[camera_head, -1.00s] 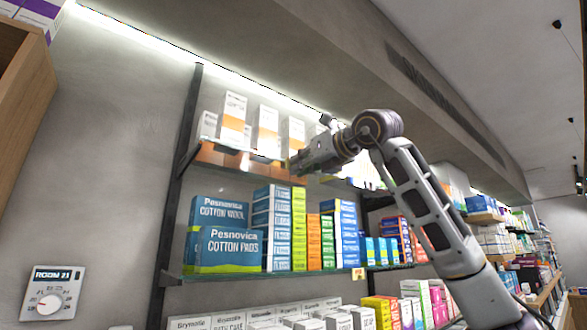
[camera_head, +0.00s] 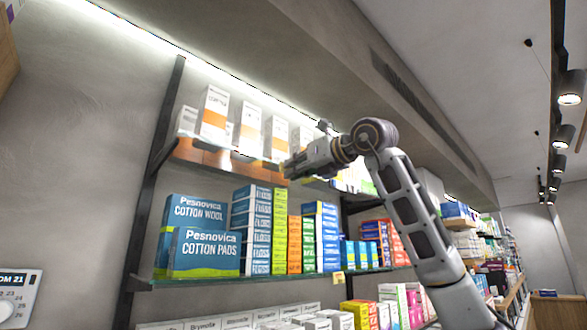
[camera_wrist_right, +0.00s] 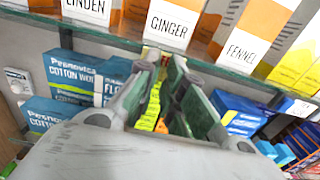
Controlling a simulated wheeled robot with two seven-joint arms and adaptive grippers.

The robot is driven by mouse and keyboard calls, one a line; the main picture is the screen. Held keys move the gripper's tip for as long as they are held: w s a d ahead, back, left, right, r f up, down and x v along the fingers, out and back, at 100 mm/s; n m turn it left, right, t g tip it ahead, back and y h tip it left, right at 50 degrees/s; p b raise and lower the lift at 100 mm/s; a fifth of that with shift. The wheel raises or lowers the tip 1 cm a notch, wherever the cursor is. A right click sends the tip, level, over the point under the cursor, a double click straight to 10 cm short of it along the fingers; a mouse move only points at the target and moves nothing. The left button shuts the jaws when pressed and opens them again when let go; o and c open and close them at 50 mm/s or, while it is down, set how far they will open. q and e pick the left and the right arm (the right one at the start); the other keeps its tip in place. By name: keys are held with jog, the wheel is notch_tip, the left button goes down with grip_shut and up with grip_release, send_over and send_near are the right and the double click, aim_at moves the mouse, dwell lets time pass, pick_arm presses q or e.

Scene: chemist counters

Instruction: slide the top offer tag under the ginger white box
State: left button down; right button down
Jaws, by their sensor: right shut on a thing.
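The ginger white box (camera_wrist_right: 172,22), white with an orange band and the word GINGER, stands on the top glass shelf in the right wrist view. It stands between the linden box (camera_wrist_right: 92,10) and the fennel box (camera_wrist_right: 255,35). My right gripper (camera_wrist_right: 163,62) is just below the shelf's front edge, under the ginger box. It is shut on the top offer tag, of which only a small yellowish bit (camera_wrist_right: 150,54) shows at the fingertips. In the head view my right gripper (camera_head: 287,172) is at the top shelf's edge. My left gripper is not in view.
The top shelf edge (camera_wrist_right: 125,42) runs just above my fingers. Cotton wool (camera_head: 194,214) and cotton pads (camera_head: 205,252) boxes and coloured stacks fill the shelf below. Another yellow tag (camera_head: 338,278) hangs on that lower shelf's edge. Grey wall is at the left.

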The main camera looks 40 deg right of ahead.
jog(key=c, duration=1.5)
grip_release()
jog(key=shift+s, duration=0.15)
jog(key=s, duration=0.8)
jog(key=s+d, duration=0.1)
jog(key=s, duration=0.2)
jog(key=shift+s, duration=0.4)
